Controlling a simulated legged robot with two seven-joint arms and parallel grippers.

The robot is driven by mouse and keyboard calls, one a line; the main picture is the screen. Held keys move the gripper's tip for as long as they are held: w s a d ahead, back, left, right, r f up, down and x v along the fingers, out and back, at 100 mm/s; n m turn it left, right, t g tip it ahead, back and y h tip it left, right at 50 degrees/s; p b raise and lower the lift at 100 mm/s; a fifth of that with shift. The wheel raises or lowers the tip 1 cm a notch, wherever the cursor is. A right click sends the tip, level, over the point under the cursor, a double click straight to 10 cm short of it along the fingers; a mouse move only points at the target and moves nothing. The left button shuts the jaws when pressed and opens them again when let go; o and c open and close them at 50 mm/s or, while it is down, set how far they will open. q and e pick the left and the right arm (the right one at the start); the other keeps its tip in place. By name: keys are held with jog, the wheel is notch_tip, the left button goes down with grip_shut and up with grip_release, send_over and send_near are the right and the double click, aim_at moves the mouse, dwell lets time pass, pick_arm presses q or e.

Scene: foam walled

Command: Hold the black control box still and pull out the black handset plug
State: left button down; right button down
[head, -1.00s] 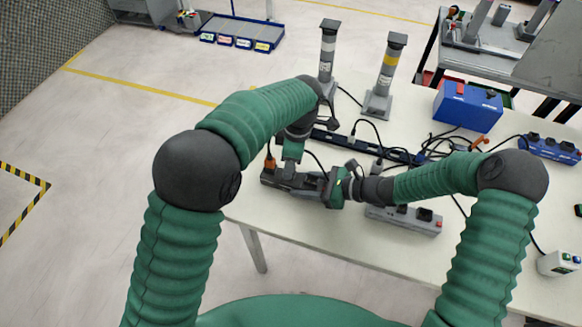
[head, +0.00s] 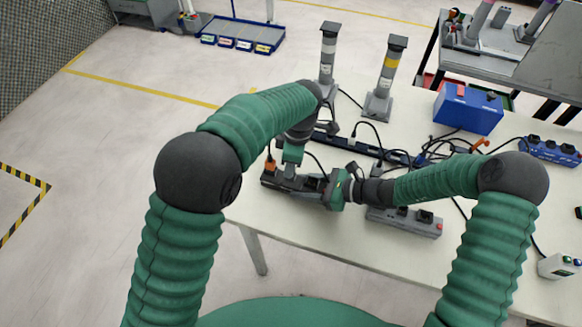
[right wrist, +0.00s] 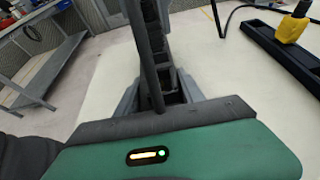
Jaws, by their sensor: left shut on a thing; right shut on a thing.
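The black control box (head: 282,182) lies near the table's front edge in the head view, partly covered by my grippers. My left gripper (head: 290,165) comes down from above and is shut on the box. My right gripper (head: 325,187) reaches in from the right and is shut at the box's right end. What it grips, apparently the black handset plug, is largely hidden by its jaws. In the right wrist view, dark parts (right wrist: 160,70) stand straight ahead of the green gripper body. The contact between plug and box cannot be made out.
An orange plug (head: 270,164) is at the box's left end. A grey socket strip (head: 405,222) lies close below my right wrist. Cables and a dark strip (head: 365,148) lie behind. Two posts (head: 385,78) and a blue box (head: 468,108) stand farther back.

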aim_at(318, 188)
pick_arm(q)
notch_tip(318, 188, up, 10)
jog(key=shift+r, duration=0.1)
pick_arm(e)
jog(key=c, duration=0.6)
grip_release()
jog(key=shift+c, duration=0.2)
jog(key=v, duration=0.7)
jog(key=shift+d+r, duration=0.1)
jog(key=shift+d, duration=0.2)
